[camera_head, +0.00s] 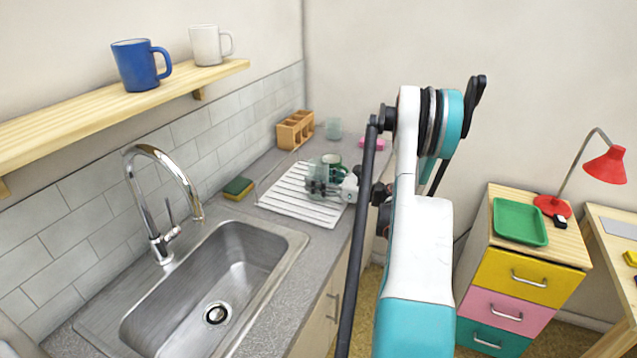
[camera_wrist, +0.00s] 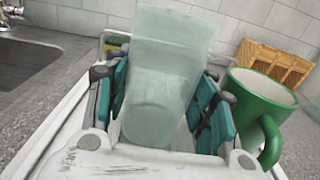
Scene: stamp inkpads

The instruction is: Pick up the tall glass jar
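The tall glass jar (camera_wrist: 160,90) is pale, greenish and see-through, and fills the middle of the wrist view. It looks tilted there. In the head view it shows small at the drying rack (camera_head: 290,200), partly behind my gripper (camera_head: 330,187). In the wrist view my gripper (camera_wrist: 165,105) has its teal-padded fingers on either side of the jar's lower part. The fingers are spread, with a narrow gap seeming to show on the right; contact on the left is unclear.
A green mug (camera_wrist: 262,105) stands close beside my right finger. A wooden holder (camera_head: 296,130), another glass (camera_head: 333,128) and a pink sponge (camera_head: 372,143) are behind the rack. A sponge (camera_head: 238,188), sink (camera_head: 215,280) and faucet (camera_head: 160,200) lie to the left.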

